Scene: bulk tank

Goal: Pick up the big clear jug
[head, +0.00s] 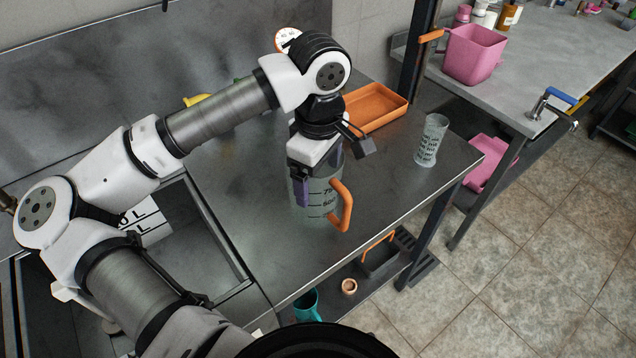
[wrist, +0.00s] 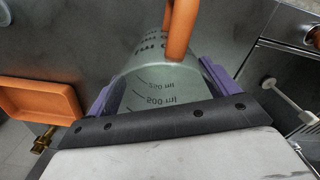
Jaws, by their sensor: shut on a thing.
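The big clear jug (head: 318,201) has dark measuring marks and an orange handle, and is on the steel table beneath my wrist. My gripper (head: 318,188) comes down over it from above, with its purple fingers on both sides of the jug. In the wrist view the jug (wrist: 155,85) sits between the two purple fingers of my gripper (wrist: 160,92), which is shut on it. The orange handle points to the right in the head view. The far side of the jug is hidden by my gripper. I cannot tell whether its base touches the table.
An orange tray (head: 375,105) lies behind the jug, also in the wrist view (wrist: 40,100). A smaller clear beaker (head: 431,140) stands to the right. A sink (head: 190,245) is at left. A pink bucket (head: 473,53) stands on the back right counter. The table's front right is clear.

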